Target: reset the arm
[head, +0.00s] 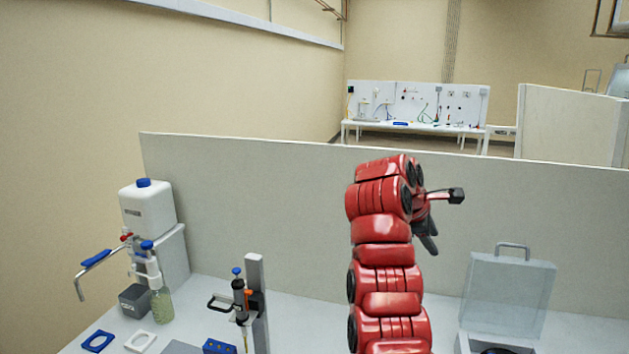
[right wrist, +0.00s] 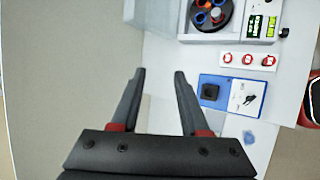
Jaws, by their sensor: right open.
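My right arm (head: 385,260) is red and rises upright from the bottom edge in the head view. My right gripper (head: 429,236) is at its upper end, turned to the right and partly hidden behind the arm. In the right wrist view the two dark fingers of this gripper (right wrist: 160,74) are apart, with nothing between them. It is raised above the bench (head: 315,315), in front of the grey partition (head: 260,195), and touches nothing that I can see. My left gripper is not in view.
A white container with a blue cap (head: 148,207), a bottle (head: 161,303) and a stand (head: 257,300) are at the left. An open clear-lidded case (head: 508,290) is at the right. The right wrist view shows a blue tray (right wrist: 232,95) and red-topped items (right wrist: 247,60).

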